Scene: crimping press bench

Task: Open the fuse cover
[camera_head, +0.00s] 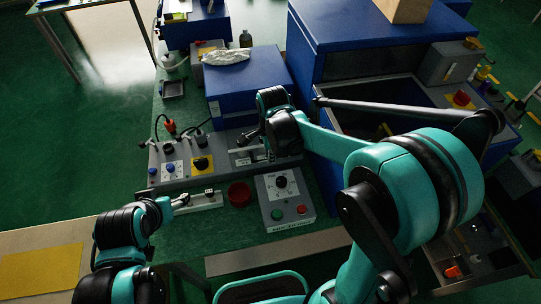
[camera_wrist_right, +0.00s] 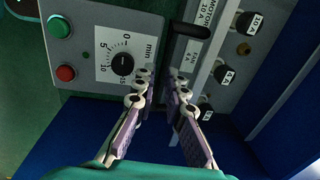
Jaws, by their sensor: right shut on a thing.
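The grey fuse panel (camera_wrist_right: 215,52) carries MOTOR 10 A and FAN labels and several black round fuse caps (camera_wrist_right: 222,73) in the right wrist view. My right gripper, at the panel in the head view (camera_head: 265,154), is shut with a narrow gap between its fingertips (camera_wrist_right: 157,80). A thin dark edge in the gap looks like the fuse cover; the fingers hide most of it, and its opening angle cannot be told.
A timer box (camera_head: 284,200) with knob, green and red buttons stands in front of the panel. A red round bowl (camera_head: 239,194) is beside it. A blue box (camera_head: 246,86) stands behind, and a large blue cabinet (camera_head: 310,75) bounds the right side.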

